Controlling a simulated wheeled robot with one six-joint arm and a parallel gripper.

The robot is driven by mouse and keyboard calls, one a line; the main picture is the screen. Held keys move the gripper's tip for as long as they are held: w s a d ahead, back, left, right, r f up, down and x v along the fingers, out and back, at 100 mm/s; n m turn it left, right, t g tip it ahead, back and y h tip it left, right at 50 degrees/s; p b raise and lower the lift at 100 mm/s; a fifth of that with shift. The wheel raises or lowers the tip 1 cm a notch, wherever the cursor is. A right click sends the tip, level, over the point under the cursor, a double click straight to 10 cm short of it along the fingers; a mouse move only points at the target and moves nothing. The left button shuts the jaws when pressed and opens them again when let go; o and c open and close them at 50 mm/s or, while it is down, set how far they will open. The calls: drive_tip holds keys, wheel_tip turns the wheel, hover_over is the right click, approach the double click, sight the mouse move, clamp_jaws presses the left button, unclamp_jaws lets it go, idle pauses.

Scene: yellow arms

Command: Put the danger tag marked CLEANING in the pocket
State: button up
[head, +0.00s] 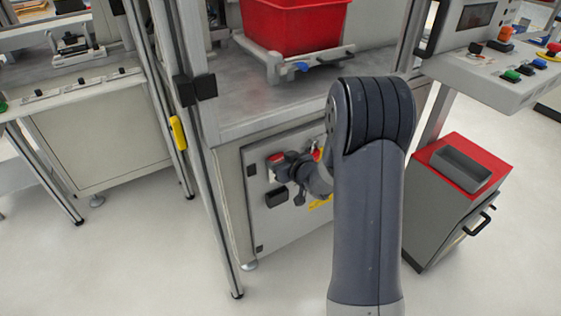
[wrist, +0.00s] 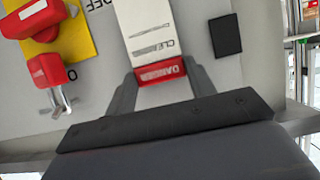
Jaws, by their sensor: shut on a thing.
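My gripper (wrist: 161,78) is shut on a white tag (wrist: 150,30) with a red band reading DANGER. The fingers hold the tag at its red end, and the white part extends away from them. The tag's lettering is upside down in the wrist view and begins "CLE"; the rest is hard to read. In the head view my arm reaches to the front of a grey panel (head: 290,228), and its own links partly hide the gripper. A dark rectangle (wrist: 226,35) shows to the right of the tag in the wrist view; I cannot tell whether it is the pocket.
A red padlock (wrist: 50,72) and a red switch handle (wrist: 35,15) on a yellow plate (wrist: 75,45) are left of the tag in the wrist view. A red crate (head: 292,25) stands on the workbench above. A red-topped cabinet (head: 430,205) stands to the right.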

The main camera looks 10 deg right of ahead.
drive_tip(key=shift+f, duration=0.15)
wheel_tip(320, 180, down, 10)
drive_tip(key=b, duration=0.8)
drive_tip(key=shift+b, duration=0.3)
idle(0.3)
drive_tip(key=o, duration=1)
drive_tip(key=shift+o, duration=0.2)
drive_tip(key=p+v, duration=0.2)
drive_tip(key=v, duration=0.9)
drive_tip(key=shift+a, duration=0.1)
